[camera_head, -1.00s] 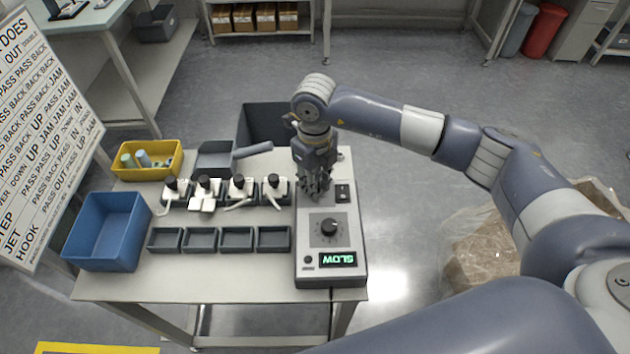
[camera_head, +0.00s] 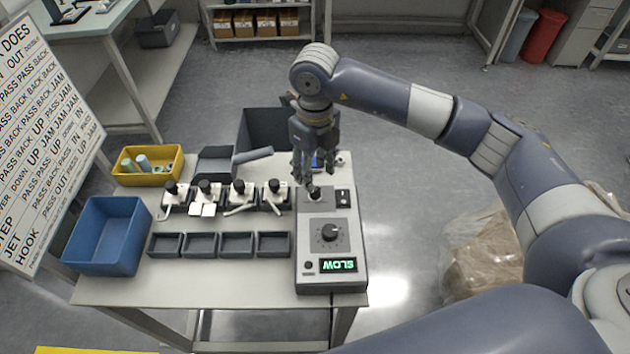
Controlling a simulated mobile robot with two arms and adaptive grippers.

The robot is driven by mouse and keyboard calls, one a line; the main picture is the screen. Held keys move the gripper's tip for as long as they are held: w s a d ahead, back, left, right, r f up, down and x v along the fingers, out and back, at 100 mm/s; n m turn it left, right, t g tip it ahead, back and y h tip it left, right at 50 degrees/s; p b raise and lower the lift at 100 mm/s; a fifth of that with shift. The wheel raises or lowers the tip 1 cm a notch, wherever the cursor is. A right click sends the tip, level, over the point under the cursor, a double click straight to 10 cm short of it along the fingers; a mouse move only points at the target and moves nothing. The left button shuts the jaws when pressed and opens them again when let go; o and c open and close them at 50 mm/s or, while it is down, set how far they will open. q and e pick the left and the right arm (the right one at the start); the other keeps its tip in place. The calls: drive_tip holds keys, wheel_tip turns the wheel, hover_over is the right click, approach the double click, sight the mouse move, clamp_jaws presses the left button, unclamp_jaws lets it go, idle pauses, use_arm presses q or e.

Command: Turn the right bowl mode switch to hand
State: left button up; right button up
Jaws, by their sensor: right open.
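A grey control box (camera_head: 312,274) stands at the right end of the table. My right gripper (camera_head: 312,176) points down, open and empty, just above and beyond the small knob. My left gripper is out of view.
Several white-levered fixtures with black knobs (camera_head: 238,188) stand left of the box, with dark trays (camera_head: 237,242) in front. A blue bin (camera_head: 107,233) and yellow bin (camera_head: 148,176) are at left. A dark bin (camera_head: 262,128) stands behind.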

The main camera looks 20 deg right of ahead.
sight(315, 190)
wheel_tip(315, 190, up, 6)
drive_tip(key=shift+f, duration=0.15)
idle(0.6)
